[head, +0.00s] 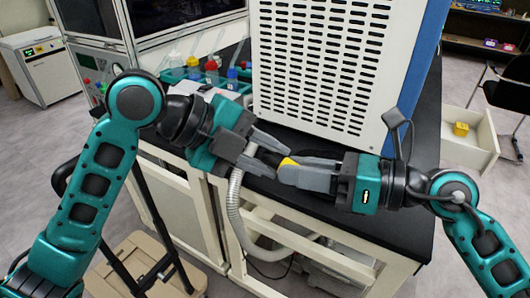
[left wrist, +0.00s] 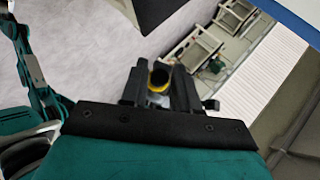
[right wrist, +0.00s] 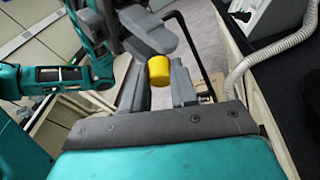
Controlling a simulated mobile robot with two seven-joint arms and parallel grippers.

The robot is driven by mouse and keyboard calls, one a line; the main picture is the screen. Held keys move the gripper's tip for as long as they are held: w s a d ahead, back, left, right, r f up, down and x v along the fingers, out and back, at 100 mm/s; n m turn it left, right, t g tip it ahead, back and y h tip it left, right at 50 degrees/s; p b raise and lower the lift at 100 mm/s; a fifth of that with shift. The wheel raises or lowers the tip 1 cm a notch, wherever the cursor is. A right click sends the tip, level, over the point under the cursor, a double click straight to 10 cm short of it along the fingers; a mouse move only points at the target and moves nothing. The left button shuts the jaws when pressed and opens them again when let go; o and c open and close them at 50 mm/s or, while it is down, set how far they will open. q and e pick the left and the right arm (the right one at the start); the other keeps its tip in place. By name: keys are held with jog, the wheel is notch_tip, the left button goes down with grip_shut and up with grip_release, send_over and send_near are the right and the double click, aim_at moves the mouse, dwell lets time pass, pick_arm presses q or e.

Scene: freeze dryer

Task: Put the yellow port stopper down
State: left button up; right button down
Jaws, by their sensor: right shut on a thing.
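The yellow port stopper (head: 288,162) is in my right gripper (head: 284,172), above the front edge of the black bench. In the right wrist view the stopper (right wrist: 159,70) sits between the two grey fingers of that gripper (right wrist: 158,84). My left gripper (head: 276,160) faces it from the left, fingers spread and fingertips close to the stopper. In the left wrist view the stopper's round end with a dark hollow (left wrist: 159,77) shows between the left fingers (left wrist: 160,85). Whether the left fingers touch the stopper cannot be told.
A white vented cabinet (head: 330,70) stands on the black bench (head: 405,205). A grey corrugated hose (head: 236,205) hangs at the bench front. Bottles stand in a teal tray (head: 245,88) behind my left arm. An open drawer (head: 475,150) holds a yellow box (head: 460,129).

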pick_arm(q)
jog(key=c, duration=0.4)
grip_shut()
pick_arm(e)
jog(key=c, duration=0.8)
grip_release()
jog(key=shift+d, duration=0.15)
